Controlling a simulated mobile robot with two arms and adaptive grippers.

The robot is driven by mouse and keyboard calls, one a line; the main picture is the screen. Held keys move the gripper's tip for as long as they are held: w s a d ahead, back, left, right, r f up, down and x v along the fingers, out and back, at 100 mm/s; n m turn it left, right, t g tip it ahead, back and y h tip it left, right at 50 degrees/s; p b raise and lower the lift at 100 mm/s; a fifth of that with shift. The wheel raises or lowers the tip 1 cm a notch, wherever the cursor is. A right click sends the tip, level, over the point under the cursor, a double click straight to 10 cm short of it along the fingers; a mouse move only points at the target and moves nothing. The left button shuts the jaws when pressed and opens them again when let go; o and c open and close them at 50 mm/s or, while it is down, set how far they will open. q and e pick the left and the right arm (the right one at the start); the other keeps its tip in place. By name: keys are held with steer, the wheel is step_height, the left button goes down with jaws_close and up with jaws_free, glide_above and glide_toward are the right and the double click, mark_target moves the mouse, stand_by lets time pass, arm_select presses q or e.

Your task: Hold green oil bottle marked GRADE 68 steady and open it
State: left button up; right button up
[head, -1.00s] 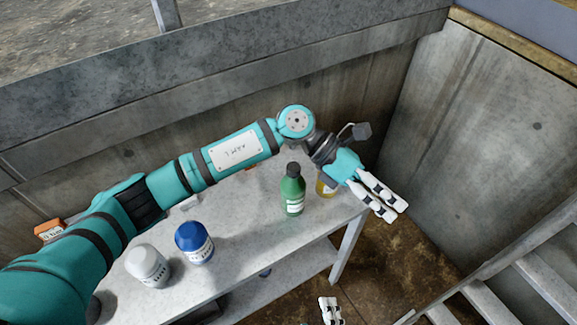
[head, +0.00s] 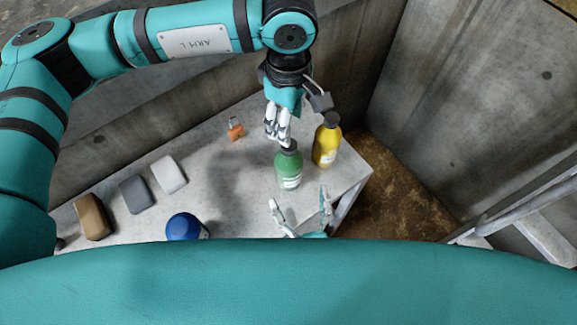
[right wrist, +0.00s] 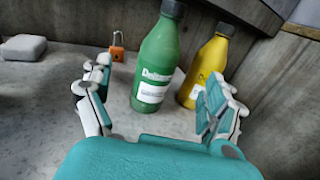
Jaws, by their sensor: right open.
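The green bottle (head: 289,172) with a dark cap stands upright near the right end of the grey table (head: 240,215). It also shows in the right wrist view (right wrist: 158,60), with a white label whose grade I cannot read. My right gripper (head: 302,206) is open and empty, just on the near side of the bottle. In the right wrist view its fingers (right wrist: 155,105) are spread, with the bottle ahead between them. My left gripper (head: 277,140) points down just above the bottle's cap; its fingers look close together, and I cannot tell whether they touch the cap.
A yellow bottle (head: 326,146) stands close to the right of the green one. A blue-capped container (head: 184,227) and several flat blocks (head: 137,194) are to the left. Concrete walls (head: 470,110) close off the back and right.

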mark_target(292, 172)
steer(key=x, duration=1)
steer(key=shift+w+a, duration=0.1)
steer(key=shift+w, duration=0.05)
steer(key=shift+c, duration=0.5)
jaws_close()
arm_select(q)
steer(key=m, duration=1.1)
steer(key=shift+s+m, duration=0.1)
steer(key=shift+m, duration=0.2)
steer(key=m, duration=1)
steer(key=shift+m, duration=0.3)
steer(key=shift+f, duration=4)
